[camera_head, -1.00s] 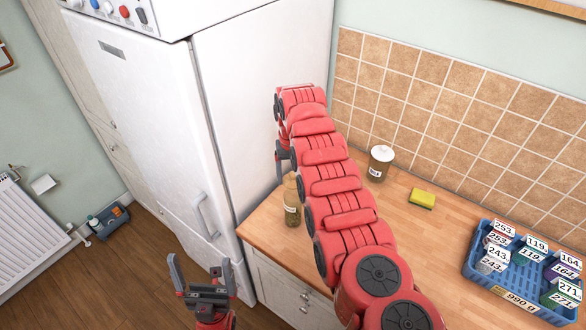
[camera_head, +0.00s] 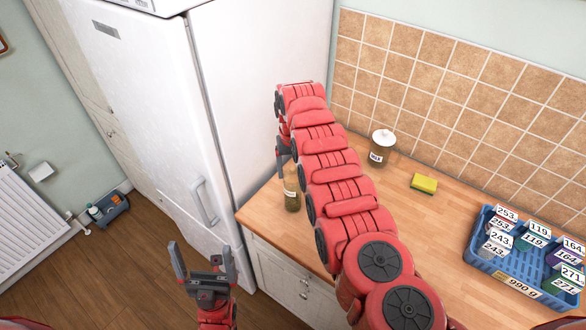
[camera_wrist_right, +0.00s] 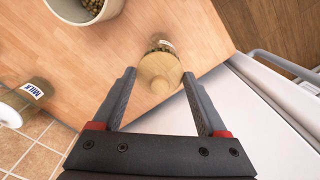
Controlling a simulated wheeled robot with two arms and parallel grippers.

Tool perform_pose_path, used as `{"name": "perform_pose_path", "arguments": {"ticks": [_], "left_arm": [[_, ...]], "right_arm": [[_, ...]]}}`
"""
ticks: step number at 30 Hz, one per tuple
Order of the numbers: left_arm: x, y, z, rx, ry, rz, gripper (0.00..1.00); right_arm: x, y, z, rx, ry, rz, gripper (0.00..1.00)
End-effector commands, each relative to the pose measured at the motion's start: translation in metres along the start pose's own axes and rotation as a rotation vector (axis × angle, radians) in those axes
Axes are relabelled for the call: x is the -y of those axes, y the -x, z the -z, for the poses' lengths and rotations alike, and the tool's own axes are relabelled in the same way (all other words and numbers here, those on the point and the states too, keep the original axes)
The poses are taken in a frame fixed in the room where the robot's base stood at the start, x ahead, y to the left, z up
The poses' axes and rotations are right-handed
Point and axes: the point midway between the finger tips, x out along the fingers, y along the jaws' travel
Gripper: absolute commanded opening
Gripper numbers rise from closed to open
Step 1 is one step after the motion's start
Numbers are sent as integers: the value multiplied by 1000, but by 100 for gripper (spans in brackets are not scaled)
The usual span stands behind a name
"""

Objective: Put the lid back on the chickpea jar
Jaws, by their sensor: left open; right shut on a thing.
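The chickpea jar (camera_head: 291,194), glass with a white label, stands upright on the wooden counter near its left edge. In the right wrist view it (camera_wrist_right: 158,44) is partly hidden behind the round wooden lid (camera_wrist_right: 160,73). My right gripper (camera_wrist_right: 159,74) is shut on this lid, one finger on either side, at the jar's top. I cannot tell whether lid and rim touch. In the head view my right gripper (camera_head: 283,158) is partly hidden by my arm. My left gripper (camera_head: 205,264) is open and empty, over the floor in front of the counter.
A jar labelled milk (camera_head: 381,148) with a white lid stands by the tiled wall. A yellow sponge (camera_head: 424,183) and a blue basket (camera_head: 510,262) of labelled containers are to the right. A white bowl (camera_wrist_right: 62,12) shows in the wrist view. A white fridge (camera_head: 150,110) borders the counter's left.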

Motion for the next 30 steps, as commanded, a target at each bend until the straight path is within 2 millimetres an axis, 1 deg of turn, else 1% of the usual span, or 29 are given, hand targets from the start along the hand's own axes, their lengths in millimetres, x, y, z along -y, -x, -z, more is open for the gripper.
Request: {"name": "perform_pose_path", "arguments": {"ticks": [16, 30], "left_arm": [[0, -9, 2, 0, 0, 0, 100], [0, -9, 2, 0, 0, 0, 100]], "right_arm": [[1, 2, -1, -2, 1, 1, 22], [0, 1, -2, -1, 0, 0, 22]]}}
